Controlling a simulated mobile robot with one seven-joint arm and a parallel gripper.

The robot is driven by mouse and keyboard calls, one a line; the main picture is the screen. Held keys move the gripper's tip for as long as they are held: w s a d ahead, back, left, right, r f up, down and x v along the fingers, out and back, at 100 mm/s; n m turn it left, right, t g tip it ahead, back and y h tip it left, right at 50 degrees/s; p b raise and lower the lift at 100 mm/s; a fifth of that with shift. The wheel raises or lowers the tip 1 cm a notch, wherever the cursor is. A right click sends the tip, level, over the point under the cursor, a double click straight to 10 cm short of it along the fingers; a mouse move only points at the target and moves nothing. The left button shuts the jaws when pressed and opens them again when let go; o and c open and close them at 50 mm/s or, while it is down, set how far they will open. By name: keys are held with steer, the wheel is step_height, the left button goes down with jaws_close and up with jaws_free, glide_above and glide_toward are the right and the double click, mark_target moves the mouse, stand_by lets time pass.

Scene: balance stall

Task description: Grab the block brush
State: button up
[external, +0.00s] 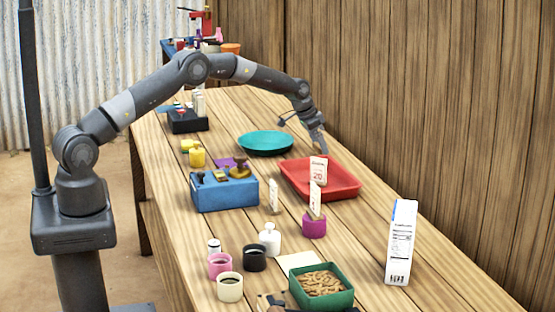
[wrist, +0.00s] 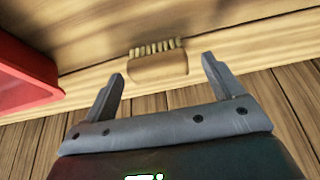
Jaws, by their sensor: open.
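The block brush (wrist: 158,68) has a tan wooden block and a row of pale bristles. It lies on the table near the wall, ahead of my gripper in the wrist view. My gripper (wrist: 163,70) is open, with one finger to each side of the brush in that picture. Nothing is gripped, and I cannot tell how far the brush is from the fingertips. In the external view my gripper (external: 318,146) points down beyond the red tray (external: 345,193), by the wooden wall. I cannot make out the brush there.
The red tray's edge also shows at the left of the wrist view (wrist: 28,80). A teal dish (external: 264,143) stands left of my gripper. The plank wall (external: 430,120) rises close behind. A blue box (external: 225,196) and several containers stand nearer on the table.

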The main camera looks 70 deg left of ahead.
steer(key=shift+w+f, duration=0.15)
steer(key=shift+f, duration=0.25)
steer(key=c, duration=1.1)
steer(key=shift+o, duration=0.2)
